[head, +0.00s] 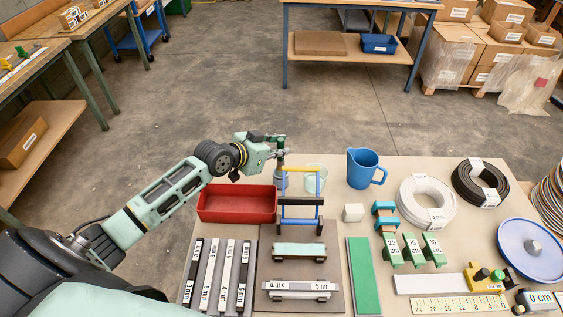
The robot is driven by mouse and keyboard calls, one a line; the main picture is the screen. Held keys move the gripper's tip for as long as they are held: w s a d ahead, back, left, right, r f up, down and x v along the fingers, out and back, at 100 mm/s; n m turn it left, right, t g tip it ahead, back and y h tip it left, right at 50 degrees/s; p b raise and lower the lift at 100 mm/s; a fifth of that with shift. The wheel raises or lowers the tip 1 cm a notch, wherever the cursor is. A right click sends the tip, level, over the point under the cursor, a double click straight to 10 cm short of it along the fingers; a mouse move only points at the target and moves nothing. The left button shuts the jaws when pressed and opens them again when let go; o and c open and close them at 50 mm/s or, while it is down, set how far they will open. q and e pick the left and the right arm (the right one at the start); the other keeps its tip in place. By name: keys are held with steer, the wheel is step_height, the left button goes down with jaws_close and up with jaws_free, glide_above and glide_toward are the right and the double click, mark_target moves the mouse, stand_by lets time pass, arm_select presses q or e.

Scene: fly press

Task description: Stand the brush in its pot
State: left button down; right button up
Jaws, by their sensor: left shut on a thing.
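My left gripper (281,153) reaches in from the left above the far left part of the table and is shut on the slim, dark upright brush (281,143). Below it stands a small grey-blue pot (281,184), just behind the red tray. The brush is roughly upright over the pot. I cannot tell whether its lower end is inside the pot or above it, because the gripper and the rim overlap there. My right gripper is not in view.
A red tray (237,215), a yellow-and-blue frame (303,201), a clear cup (319,170) and a blue jug (363,169) stand close around the pot. A white block (353,213) and wire coils (427,222) lie to the right.

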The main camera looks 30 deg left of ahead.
mark_target(279, 161)
arm_select(q)
steer(key=shift+s+f, duration=0.15)
steer(key=shift+f, duration=0.6)
steer(key=f, duration=0.2)
steer(key=shift+w+d+f, duration=0.1)
steer(key=shift+w+f, duration=0.15)
steer(key=shift+f, duration=0.6)
steer(key=c, duration=2.1)
jaws_free()
steer(key=o, duration=0.4)
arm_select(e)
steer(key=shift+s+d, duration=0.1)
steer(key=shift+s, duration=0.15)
